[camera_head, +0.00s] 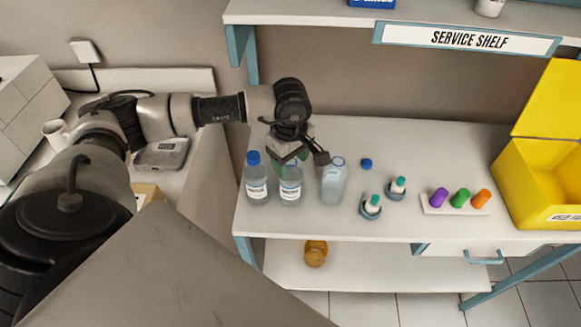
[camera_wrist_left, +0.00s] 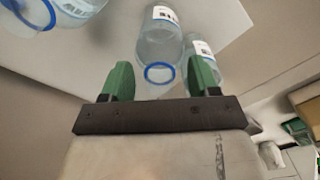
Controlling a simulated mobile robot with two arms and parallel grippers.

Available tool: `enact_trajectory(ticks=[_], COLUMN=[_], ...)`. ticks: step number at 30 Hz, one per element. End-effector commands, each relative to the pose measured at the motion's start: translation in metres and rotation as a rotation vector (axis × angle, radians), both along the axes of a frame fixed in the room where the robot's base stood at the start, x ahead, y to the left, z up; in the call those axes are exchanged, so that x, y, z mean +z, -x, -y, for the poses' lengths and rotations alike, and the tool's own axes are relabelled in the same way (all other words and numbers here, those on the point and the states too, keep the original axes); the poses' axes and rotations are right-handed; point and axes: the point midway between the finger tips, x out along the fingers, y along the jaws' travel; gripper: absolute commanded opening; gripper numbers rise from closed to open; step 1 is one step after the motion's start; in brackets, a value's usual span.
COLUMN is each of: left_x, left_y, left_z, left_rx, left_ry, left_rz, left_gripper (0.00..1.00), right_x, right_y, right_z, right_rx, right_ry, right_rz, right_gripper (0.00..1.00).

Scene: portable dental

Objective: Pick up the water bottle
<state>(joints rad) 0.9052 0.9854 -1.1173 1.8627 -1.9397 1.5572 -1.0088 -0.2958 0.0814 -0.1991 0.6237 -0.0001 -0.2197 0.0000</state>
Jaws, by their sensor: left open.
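Three clear bottles stand on the white table: a blue-capped labelled bottle (camera_head: 256,186), a labelled middle bottle (camera_head: 290,190), and a bottle (camera_head: 333,184) with a blue ring at its mouth. I cannot tell which is the water bottle. My left gripper (camera_head: 298,158) is at the middle bottle's top, close to the right one; the arm hides part of this. In the left wrist view, the open green fingers (camera_wrist_left: 160,72) appear either side of a blue-ringed bottle (camera_wrist_left: 160,45), with no visible grip. A second bottle (camera_wrist_left: 202,57) is beside the right finger. My right gripper is out of view.
A loose blue cap (camera_head: 366,163), two small teal-capped vials (camera_head: 371,206) and a rack of coloured tubes (camera_head: 455,206) lie to the right. A yellow bin (camera_head: 530,185) stands at the right end. An amber bottle (camera_head: 315,254) is on the lower shelf.

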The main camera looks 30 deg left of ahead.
Motion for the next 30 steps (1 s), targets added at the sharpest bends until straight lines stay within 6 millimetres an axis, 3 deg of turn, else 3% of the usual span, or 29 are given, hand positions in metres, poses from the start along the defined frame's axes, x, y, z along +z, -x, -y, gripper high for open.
enact_trajectory(ticks=[6,18,30], left_x=[-0.0007,-0.0004,-0.0014], left_y=[-0.0002,-0.0001,0.0007], left_z=[0.0001,0.0002,0.0003], left_rx=[0.000,0.000,0.000], left_ry=[0.000,0.001,0.000], left_rz=[0.001,0.001,-0.003], left_gripper=[0.59,0.00,0.00], right_x=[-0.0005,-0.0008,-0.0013], right_y=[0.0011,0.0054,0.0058], right_z=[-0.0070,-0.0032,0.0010], right_rx=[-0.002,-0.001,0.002], right_ry=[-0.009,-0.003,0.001], right_rz=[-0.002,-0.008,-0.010], right_gripper=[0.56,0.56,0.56])
